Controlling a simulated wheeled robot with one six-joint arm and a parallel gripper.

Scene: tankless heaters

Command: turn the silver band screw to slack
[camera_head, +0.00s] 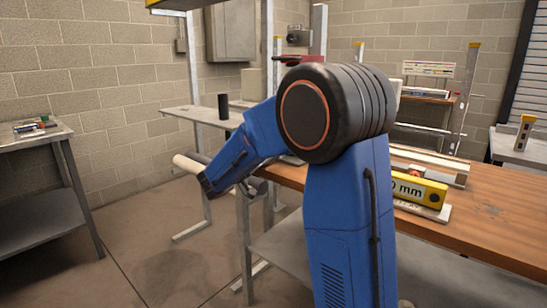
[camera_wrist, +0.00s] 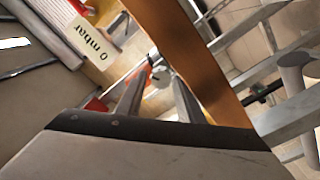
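My gripper (camera_wrist: 159,92) shows in the wrist view as two grey fingers with a clear gap between them, so it is open. A small silver rounded part (camera_wrist: 160,77), perhaps the silver band screw, lies beyond and between the fingertips. I cannot tell whether the fingers touch it. An orange-red piece is close to its left side.
The wooden bench (camera_head: 492,214) carries a yellow display (camera_head: 420,190) reading in mm; the wrist view shows a label (camera_wrist: 88,42) reading "0 mbar". A brown board edge (camera_wrist: 190,60) runs close right of the fingers. A grey side table (camera_head: 38,150) stands left, with open floor between.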

